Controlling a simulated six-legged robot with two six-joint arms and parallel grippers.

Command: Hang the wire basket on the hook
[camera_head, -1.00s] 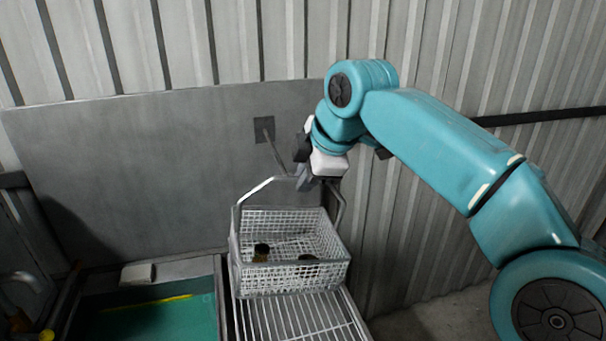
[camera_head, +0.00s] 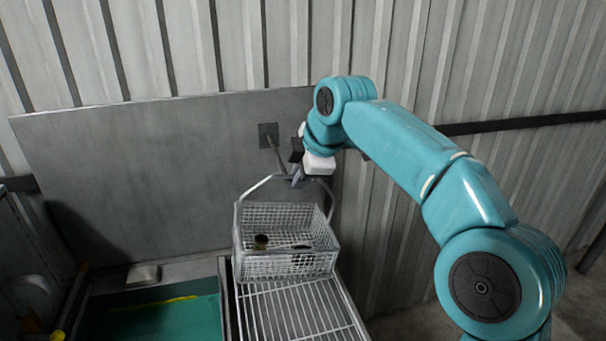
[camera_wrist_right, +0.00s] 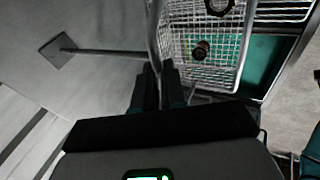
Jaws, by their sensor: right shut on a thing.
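The white wire basket (camera_head: 286,262) hangs upright by its handle (camera_head: 262,187) from my right gripper (camera_head: 298,181). The gripper is shut on the handle. In the right wrist view, the handle (camera_wrist_right: 153,40) passes between the fingers (camera_wrist_right: 157,88), and the basket (camera_wrist_right: 190,48) lies beyond them. The hook (camera_head: 273,146) is a thin rod with a square plate on the grey panel. Its free end is close to the gripper, and I cannot tell whether it touches the handle. In the right wrist view the hook (camera_wrist_right: 100,51) points towards the handle. My left gripper is not in view.
Small dark parts (camera_head: 262,241) lie in the basket. A wire rack (camera_head: 300,312) is below it, and I cannot tell whether they touch. A green-bottomed basin (camera_head: 150,318) is at left. The grey panel (camera_head: 150,160) and corrugated wall (camera_head: 420,60) stand behind.

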